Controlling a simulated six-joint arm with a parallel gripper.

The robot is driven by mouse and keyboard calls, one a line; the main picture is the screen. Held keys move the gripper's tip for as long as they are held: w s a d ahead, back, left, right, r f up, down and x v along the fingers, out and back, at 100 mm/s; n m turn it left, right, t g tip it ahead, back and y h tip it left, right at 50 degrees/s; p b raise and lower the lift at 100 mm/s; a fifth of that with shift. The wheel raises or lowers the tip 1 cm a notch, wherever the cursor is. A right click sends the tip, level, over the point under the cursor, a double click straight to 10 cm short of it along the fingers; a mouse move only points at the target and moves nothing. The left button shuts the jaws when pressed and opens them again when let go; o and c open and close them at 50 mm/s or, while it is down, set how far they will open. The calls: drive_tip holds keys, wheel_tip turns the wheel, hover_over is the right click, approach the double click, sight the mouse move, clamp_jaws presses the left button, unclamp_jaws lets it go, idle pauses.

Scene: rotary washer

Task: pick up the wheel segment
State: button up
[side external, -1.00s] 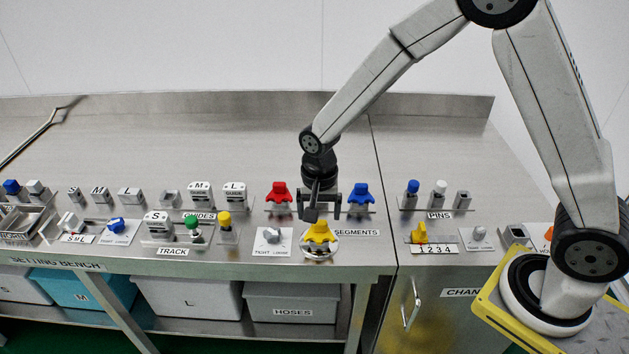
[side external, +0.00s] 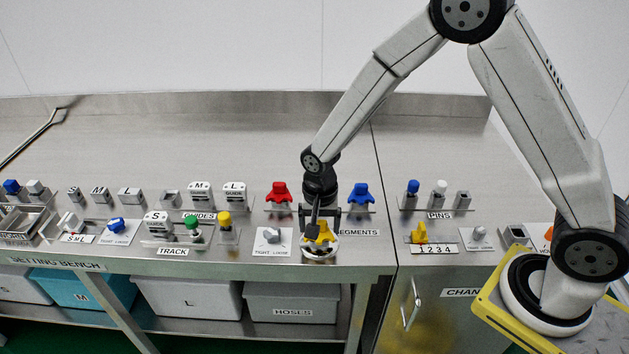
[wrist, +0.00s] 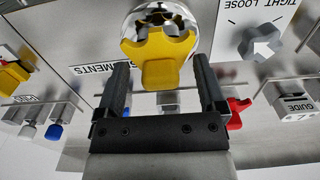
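A yellow wheel segment (side external: 319,236) with a lobed top sits in a round shiny holder (side external: 320,256) at the bench's front edge. In the wrist view the yellow segment (wrist: 158,60) shows its tab between my fingers, with a gap on each side. My gripper (side external: 320,224) is above and partly in front of it, fingers pointing down. The gripper (wrist: 163,75) is open and empty. I cannot tell how far the fingertips reach down beside the tab. A red segment (side external: 279,192) and a blue segment (side external: 359,193) stand on the rack behind, either side of my gripper.
A tight/loose knob (side external: 271,236) is close to the left of the holder. Guide blocks (side external: 200,192) stand farther left. Pins (side external: 413,190) and a yellow numbered selector (side external: 420,233) are to the right. The rear bench top is clear.

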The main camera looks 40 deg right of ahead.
clamp_jaws()
drive_tip(key=shift+r, duration=0.15)
drive_tip(key=shift+r, duration=0.8)
drive_tip(key=s+d+r, duration=0.2)
drive_tip(key=s+r, duration=0.9)
drive_tip(key=s, duration=0.2)
drive_tip(key=shift+s, duration=0.4)
